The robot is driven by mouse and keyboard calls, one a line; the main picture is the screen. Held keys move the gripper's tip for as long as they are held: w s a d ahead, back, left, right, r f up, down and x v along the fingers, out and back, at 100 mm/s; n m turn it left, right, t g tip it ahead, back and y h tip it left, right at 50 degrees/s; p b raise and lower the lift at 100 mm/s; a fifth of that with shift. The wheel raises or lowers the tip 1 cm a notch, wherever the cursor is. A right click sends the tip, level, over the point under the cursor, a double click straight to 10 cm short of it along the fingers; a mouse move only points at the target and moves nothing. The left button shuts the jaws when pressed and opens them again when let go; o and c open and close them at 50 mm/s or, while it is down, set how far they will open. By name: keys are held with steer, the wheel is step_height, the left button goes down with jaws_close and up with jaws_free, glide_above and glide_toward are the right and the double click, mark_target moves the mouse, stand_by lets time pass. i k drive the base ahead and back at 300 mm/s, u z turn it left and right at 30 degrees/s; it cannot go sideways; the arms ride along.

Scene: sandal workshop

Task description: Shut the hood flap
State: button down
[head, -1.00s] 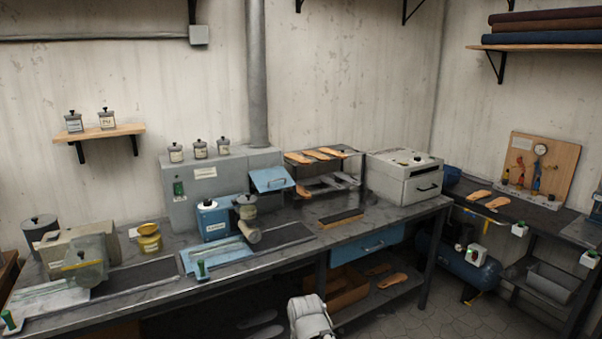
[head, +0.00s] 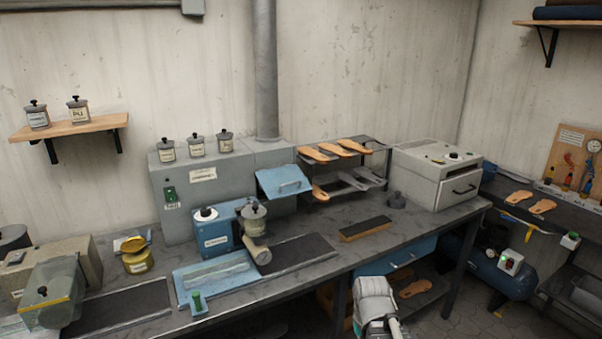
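My gripper's fingers are not in view.
A grey cabinet (head: 437,175) is farther right. The bench (head: 330,222) has dark mats and some bare surface.

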mark_target(287, 179)
steer(key=u, duration=0.25)
steer(key=i, duration=0.95)
steer(key=u, duration=0.6)
